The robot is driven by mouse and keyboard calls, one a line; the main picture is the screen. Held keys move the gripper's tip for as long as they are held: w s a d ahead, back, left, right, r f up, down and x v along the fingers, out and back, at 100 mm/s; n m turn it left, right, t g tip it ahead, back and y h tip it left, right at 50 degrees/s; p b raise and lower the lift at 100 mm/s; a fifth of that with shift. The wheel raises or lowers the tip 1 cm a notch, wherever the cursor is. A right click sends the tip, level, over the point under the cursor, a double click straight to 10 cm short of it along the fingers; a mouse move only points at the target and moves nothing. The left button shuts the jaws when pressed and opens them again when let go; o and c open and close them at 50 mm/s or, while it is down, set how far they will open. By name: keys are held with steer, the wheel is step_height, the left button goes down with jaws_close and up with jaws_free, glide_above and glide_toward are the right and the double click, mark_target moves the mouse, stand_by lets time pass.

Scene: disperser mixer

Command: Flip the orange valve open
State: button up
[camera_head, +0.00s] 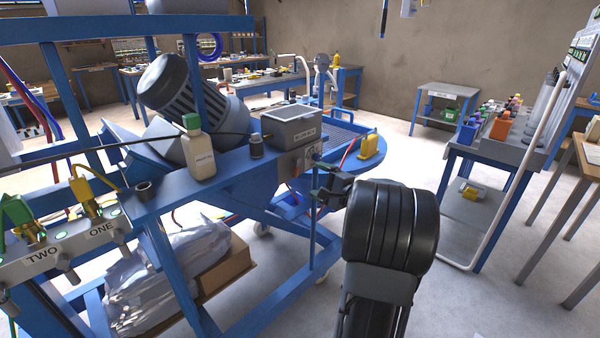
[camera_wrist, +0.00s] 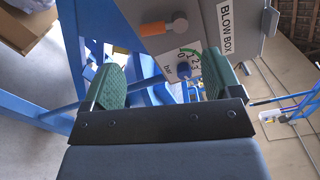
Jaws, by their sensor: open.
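The orange valve (camera_wrist: 152,28) is in the wrist view, a short orange handle joined to a round grey end, on the panel below the BLOW BOX label. It lies ahead of my gripper (camera_wrist: 165,82), whose two green-padded fingers stand apart with nothing held between them. The handle is beyond the fingertips and appears apart from them. In the head view my gripper (camera_head: 326,183) is beside the panel end of the grey blow box (camera_head: 292,126).
A pressure dial with a blue knob (camera_wrist: 184,70) sits close to the valve, seen between my fingers. A white bottle (camera_head: 197,152) stands on the blue frame. Yellow (camera_head: 82,192) and green valves are at the left. A side table (camera_head: 447,104) stands behind open floor.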

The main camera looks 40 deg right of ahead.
mark_target(297, 170)
steer(key=w, duration=0.2)
steer(key=w+a, duration=0.1)
steer(key=w, duration=0.5)
steer(key=shift+w+a, duration=0.1)
steer(key=shift+a, duration=0.15)
steer(key=shift+c, duration=0.4)
steer(key=c, duration=0.8)
steer(key=f+n+b, duration=0.1)
steer(key=b, duration=0.2)
steer(key=shift+d, duration=0.15)
steer(key=shift+c, duration=0.2)
steer(key=n+b, duration=0.1)
steer(key=b, duration=0.2)
steer(key=shift+d, duration=0.1)
steer(key=shift+d+r+n+b, duration=0.1)
steer(key=shift+r+n+b, duration=0.25)
steer(key=shift+n+b, duration=0.25)
steer(key=shift+r, duration=0.1)
